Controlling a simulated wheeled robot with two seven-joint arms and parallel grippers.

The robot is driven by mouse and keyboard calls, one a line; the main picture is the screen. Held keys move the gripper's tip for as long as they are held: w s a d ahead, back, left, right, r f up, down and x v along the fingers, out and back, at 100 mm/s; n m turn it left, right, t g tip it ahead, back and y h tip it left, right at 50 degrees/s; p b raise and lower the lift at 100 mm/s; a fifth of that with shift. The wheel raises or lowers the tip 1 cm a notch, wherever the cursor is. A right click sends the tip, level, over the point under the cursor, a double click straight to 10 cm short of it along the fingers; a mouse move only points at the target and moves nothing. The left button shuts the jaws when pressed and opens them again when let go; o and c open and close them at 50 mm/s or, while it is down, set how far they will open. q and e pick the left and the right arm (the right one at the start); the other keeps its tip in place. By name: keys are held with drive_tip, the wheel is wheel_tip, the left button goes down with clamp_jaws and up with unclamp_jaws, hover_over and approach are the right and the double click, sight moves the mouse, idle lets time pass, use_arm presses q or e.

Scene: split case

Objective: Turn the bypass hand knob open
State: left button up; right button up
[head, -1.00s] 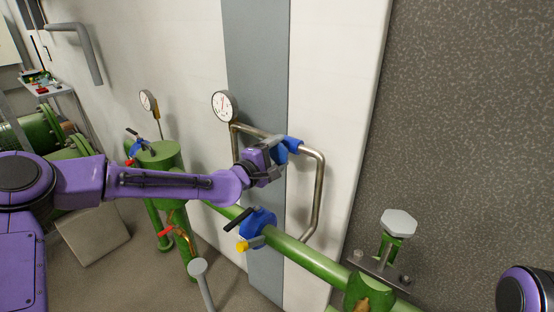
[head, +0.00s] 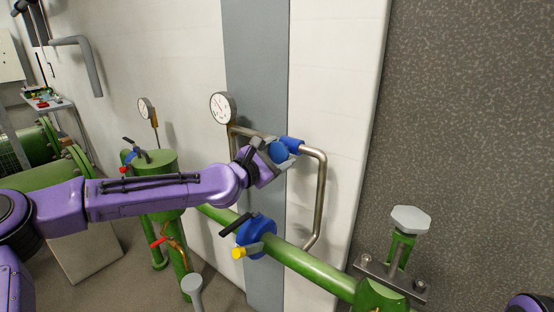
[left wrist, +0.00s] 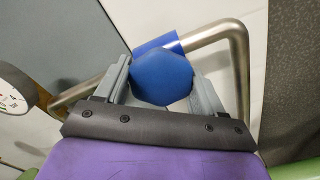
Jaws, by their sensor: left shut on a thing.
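The bypass hand knob (head: 278,152) is blue and many-sided. It sits on a blue valve body (head: 292,144) on the bent steel bypass pipe (head: 321,190), in front of the wall. My left gripper (head: 277,157) reaches it from the left and is shut on it. In the left wrist view the knob (left wrist: 162,78) lies between the two grey fingers (left wrist: 161,72), one on each side. The stem behind the knob is hidden. My right gripper is out of view; only part of my right arm shows at the bottom right corner.
A round gauge (head: 223,107) stands just left of the knob. Below runs a green pipe (head: 310,264) with a blue valve (head: 257,236), black lever and yellow cap. A grey hexagonal handwheel (head: 410,219) stands at right. A green vessel (head: 158,160) is behind my left arm.

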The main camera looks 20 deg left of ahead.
use_arm(q)
drive_tip(key=shift+r+n, duration=0.1)
drive_tip(key=shift+n, duration=0.2)
drive_tip(key=o, duration=1)
drive_tip(key=shift+d, duration=0.1)
drive_tip(key=shift+c, duration=0.2)
drive_tip(key=v, duration=1)
drive_tip(key=shift+s+b, duration=0.25)
drive_tip(key=shift+b, duration=0.1)
